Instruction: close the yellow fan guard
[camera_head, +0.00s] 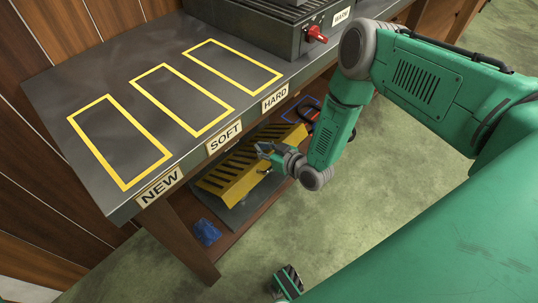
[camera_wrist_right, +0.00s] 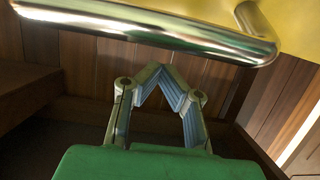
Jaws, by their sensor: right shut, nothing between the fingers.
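The yellow fan guard (camera_head: 228,180) is a slotted panel under the workbench. It slopes, and part of it is hidden by the bench edge and my arm; I cannot tell how far it stands open. My right gripper (camera_head: 262,150) is at the guard's right part in the head view. In the right wrist view the right gripper (camera_wrist_right: 168,72) is shut and empty, with its fingertips together. A shiny metal bar (camera_wrist_right: 150,30) crosses above the fingertips, in front of a yellow surface (camera_wrist_right: 298,25). Contact with the bar is not clear. My left gripper is not in view.
The workbench (camera_head: 50,95) overhangs the guard, with yellow outlines and NEW, SOFT and HARD labels. A dark machine (camera_head: 270,30) with a red knob (camera_head: 316,34) stands on it. A blue item (camera_head: 207,231) lies below. Green floor (camera_head: 400,180) is open to the right.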

